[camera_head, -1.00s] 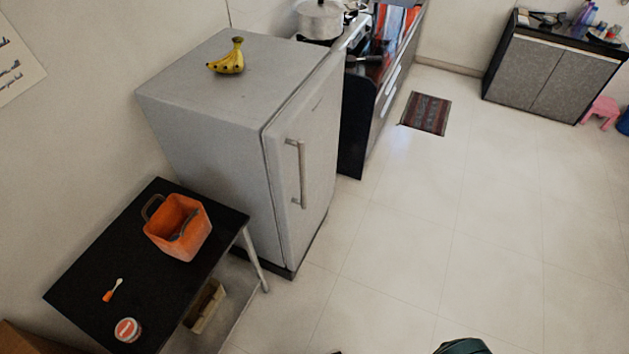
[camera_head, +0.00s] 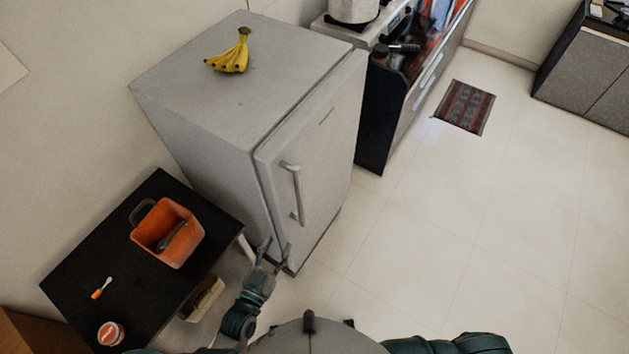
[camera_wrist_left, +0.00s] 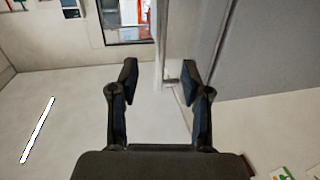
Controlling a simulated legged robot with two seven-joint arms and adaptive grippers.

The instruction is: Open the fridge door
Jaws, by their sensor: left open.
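The grey fridge (camera_head: 220,120) stands against the wall with its door (camera_head: 322,140) shut. The door has a vertical metal handle (camera_head: 297,195) near its left edge. My left gripper (camera_head: 275,248) is open and appears empty, in front of the fridge's lower left corner and below the handle in the picture. In the left wrist view the two dark fingers of the left gripper (camera_wrist_left: 160,75) are spread, with a large grey surface to their right. My right gripper is not in view.
A black table (camera_head: 150,275) stands left of the fridge, holding an orange container (camera_head: 185,240), a small orange-and-white item and a red-lidded tub. Bananas (camera_head: 230,58) lie on the fridge top. A counter with a pot is behind.

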